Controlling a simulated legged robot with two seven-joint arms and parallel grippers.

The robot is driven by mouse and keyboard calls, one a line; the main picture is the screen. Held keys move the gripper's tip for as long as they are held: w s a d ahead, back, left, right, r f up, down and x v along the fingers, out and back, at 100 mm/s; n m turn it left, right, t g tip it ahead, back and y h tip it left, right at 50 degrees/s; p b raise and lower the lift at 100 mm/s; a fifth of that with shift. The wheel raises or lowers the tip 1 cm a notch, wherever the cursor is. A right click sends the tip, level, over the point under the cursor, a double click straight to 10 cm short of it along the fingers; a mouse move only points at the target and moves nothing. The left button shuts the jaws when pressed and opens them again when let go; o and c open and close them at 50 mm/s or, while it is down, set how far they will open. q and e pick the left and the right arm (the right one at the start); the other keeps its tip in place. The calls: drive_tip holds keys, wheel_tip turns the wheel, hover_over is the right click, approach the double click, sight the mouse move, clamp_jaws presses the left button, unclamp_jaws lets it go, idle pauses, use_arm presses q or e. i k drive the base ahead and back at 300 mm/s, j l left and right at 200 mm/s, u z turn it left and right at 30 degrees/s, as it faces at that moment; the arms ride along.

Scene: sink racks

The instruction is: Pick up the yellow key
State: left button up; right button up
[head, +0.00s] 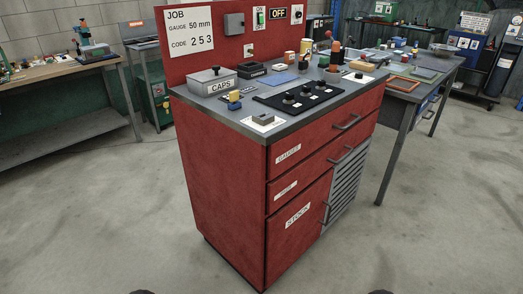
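A small yellow piece (234,96) stands on a dark blue base on the top of the red cabinet, in front of the grey box marked CAPS (212,82). It may be the yellow key, but it is too small to make out a key shape. My grippers cannot be made out. Only two dark rounded tips show at the bottom edge, well below and in front of the cabinet, and I cannot tell what parts they are.
The red cabinet (235,185) has a grey worktop crowded with a black panel of knobs (305,97), a small grey block (263,119) on white paper, and a dark tray (251,71). A long table (409,97) adjoins at right. The concrete floor in front is clear.

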sight(234, 96)
drive_tip(key=i+j+z, duration=0.3)
drive_tip(key=i+j, duration=0.2)
drive_tip(key=j, duration=0.25)
drive_tip(key=i+j+z, duration=0.15)
drive_tip(key=j, duration=0.25)
drive_tip(key=i+j+z, duration=0.15)
drive_tip(key=j, duration=0.25)
drive_tip(key=i, duration=0.1)
